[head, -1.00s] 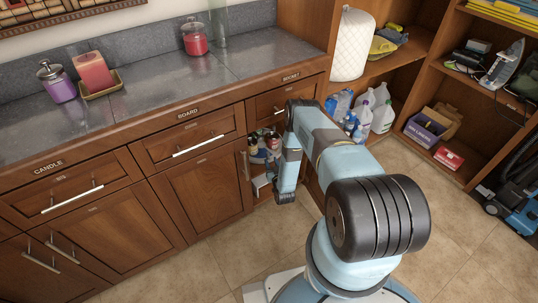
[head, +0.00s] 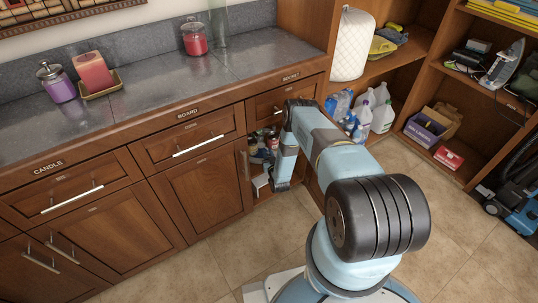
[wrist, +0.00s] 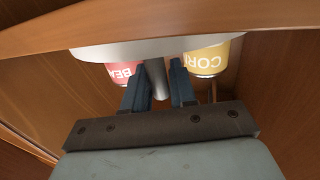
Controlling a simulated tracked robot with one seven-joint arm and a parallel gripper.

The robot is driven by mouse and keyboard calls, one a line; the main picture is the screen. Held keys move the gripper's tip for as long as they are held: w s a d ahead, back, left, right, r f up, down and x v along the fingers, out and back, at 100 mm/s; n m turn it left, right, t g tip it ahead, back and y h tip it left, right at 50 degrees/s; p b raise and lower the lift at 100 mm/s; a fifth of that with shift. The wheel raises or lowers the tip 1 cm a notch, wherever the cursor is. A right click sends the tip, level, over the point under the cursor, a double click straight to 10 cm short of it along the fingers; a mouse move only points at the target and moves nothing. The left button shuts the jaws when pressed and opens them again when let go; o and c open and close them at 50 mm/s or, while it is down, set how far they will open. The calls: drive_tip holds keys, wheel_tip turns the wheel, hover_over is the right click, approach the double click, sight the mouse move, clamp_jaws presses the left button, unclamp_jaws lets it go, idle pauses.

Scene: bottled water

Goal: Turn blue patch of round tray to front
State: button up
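In the wrist view, which is upside down, the pale rim of the round tray (wrist: 215,45) spans the top. A red can (wrist: 121,73) and a yellow can marked CORN (wrist: 205,62) stand on it. A grey upright post (wrist: 157,76) shows between them. My gripper (wrist: 158,72) is open, with one finger on each side of the post; I cannot tell if they touch it. In the head view, my gripper (head: 281,186) is low at the open cabinet, hiding much of the inside. The blue patch is not visible in either view.
Wooden cabinet walls (wrist: 275,85) stand close around my gripper. A drawer (head: 268,105) is above the opening. Bottles (head: 383,115) stand on the shelf to the right. The tiled floor (head: 215,255) in front is clear.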

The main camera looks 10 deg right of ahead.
clamp_jaws()
